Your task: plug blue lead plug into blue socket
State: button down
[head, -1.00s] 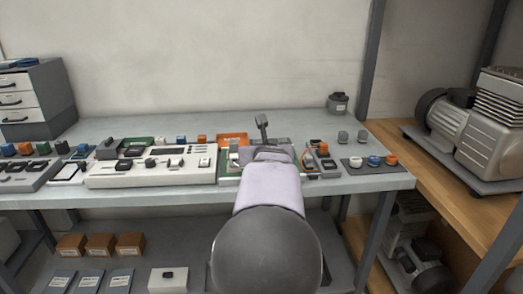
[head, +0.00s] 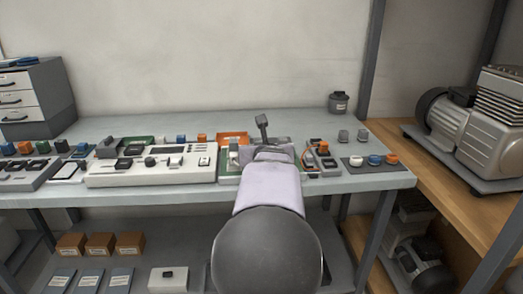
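My arm reaches from the bottom middle of the head view over the bench, and its wrist covers much of a green board. My gripper (head: 263,136) is at the far end of the arm, above the board (head: 225,165); its fingers are too small and too covered to tell whether they are open or shut. I cannot make out the blue lead plug or the blue socket for certain. Blue blocks stand on the bench at left, one of them (head: 181,141) behind the long white panel. A blue round piece (head: 374,161) lies on a dark mat at right.
A long white panel (head: 110,180) with dark and white parts lies left of the board. An orange tray (head: 234,136) is behind it. Small parts (head: 322,155) stand close on the right. A compressor (head: 480,130) stands far right.

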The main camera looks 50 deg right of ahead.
jog(key=shift+f+b, duration=0.9)
dwell(0.5)
jog(key=c, duration=1.5)
grip_release()
jog(key=shift+o, duration=0.6)
jog(key=shift+o, duration=1)
jog(key=shift+r, duration=0.2)
notch_tip(320, 180, up, 7)
jog(key=p, duration=0.7)
